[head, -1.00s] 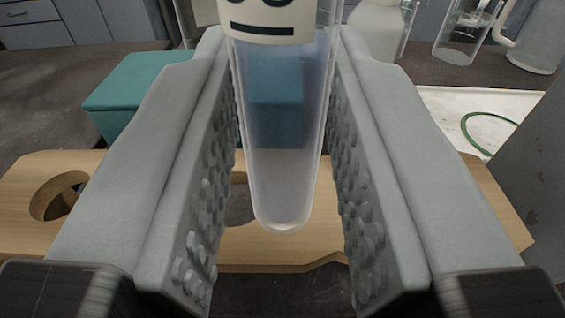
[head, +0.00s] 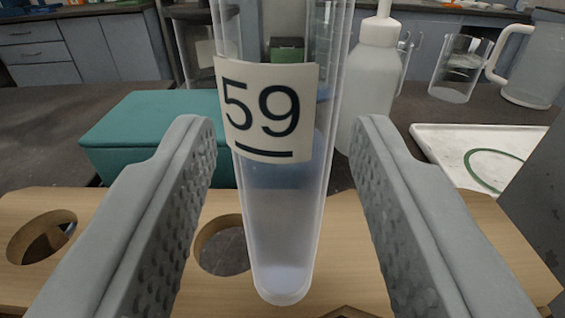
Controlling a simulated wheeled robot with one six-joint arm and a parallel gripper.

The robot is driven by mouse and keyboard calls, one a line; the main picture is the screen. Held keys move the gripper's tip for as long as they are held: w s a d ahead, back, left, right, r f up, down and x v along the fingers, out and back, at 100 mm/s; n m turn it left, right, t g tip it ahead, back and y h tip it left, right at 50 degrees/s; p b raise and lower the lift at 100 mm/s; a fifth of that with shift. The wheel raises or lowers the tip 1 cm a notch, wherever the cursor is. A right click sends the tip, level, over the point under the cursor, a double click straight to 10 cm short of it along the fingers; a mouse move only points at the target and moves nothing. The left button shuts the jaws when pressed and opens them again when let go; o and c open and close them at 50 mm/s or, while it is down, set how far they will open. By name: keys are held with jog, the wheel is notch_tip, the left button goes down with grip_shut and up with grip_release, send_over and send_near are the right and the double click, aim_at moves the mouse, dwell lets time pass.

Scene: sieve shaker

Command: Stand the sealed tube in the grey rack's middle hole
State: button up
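The clear tube (head: 285,215) with a white label reading 59 hangs upright between the fingers of my gripper (head: 287,135). Its rounded bottom shows in front of the wooden board, and its top is out of frame. My fingers are spread, with a visible gap on each side of the tube's lower part. I cannot tell what bears the tube. No grey rack is plain to see. A pale wooden board (head: 130,205) with round holes lies below, one hole at the left and one just left of the tube's bottom.
A teal box (head: 140,120) stands behind the board at left. A white squeeze bottle (head: 370,85) stands behind the tube. A beaker (head: 460,68), a clear jug (head: 528,65) and a white tray (head: 440,145) with a green ring are at right. A dark grey surface (head: 545,200) rises at the right edge.

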jog(key=shift+r, duration=0.3)
jog(key=shift+s+r, duration=0.15)
jog(key=shift+r, duration=0.05)
jog(key=s, duration=1.1)
jog(key=shift+s, duration=0.35)
